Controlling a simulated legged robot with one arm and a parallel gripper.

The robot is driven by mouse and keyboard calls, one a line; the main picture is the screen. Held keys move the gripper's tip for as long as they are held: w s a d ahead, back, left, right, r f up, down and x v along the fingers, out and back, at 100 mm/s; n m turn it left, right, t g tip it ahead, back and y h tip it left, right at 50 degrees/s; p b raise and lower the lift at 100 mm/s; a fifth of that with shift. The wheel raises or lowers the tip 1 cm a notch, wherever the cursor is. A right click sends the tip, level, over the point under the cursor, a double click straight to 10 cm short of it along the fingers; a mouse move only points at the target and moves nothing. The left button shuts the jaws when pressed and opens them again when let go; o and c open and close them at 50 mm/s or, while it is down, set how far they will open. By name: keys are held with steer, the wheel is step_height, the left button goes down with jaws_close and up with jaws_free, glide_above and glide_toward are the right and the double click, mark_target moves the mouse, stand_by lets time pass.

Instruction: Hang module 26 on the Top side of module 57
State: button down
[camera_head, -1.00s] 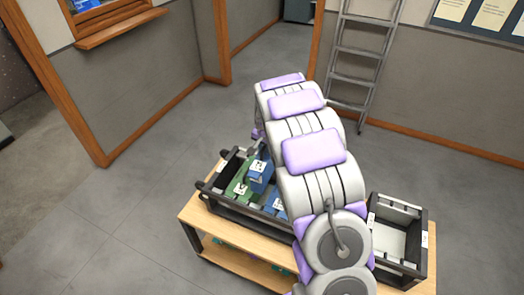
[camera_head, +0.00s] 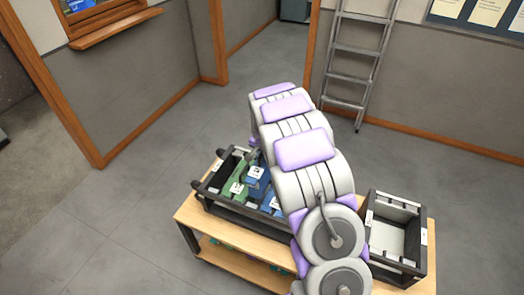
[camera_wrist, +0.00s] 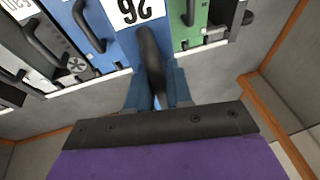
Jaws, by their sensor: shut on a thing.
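Module 26 (camera_wrist: 126,42) is blue with a white label and shows upside down at the top of the wrist view. My gripper there is mostly hidden behind my arm. No label reading 57 is legible in either view, so I cannot tell which module is 57.
The black left crate (camera_head: 208,189) holds green (camera_head: 236,189) and blue modules on a wooden cart (camera_head: 187,213). In the wrist view a green module (camera_wrist: 183,36) is right of module 26, and blue and grey ones are left. A second crate (camera_head: 416,272) stands right.

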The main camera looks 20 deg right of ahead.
step_height(320, 180, down, 2)
steer(key=shift+d+f+b, duration=0.1)
steer(key=shift+d+b, duration=0.05)
steer(key=shift+b, duration=0.15)
steer(key=shift+w+f+b, duration=0.1)
steer(key=shift+f+b, duration=0.3)
steer(key=shift+f, duration=4.65)
steer(key=shift+f, duration=1.25)
steer(key=c, duration=0.9)
jaws_free()
steer(key=shift+s+a, duration=0.2)
steer(key=shift+c, duration=0.2)
steer(key=p, duration=0.2)
glide_toward(264, 167)
steer(key=x, duration=0.5)
steer(key=shift+s, duration=0.1)
step_height(264, 167, up, 7)
steer(key=p, duration=0.2)
steer(key=shift+p, duration=0.35)
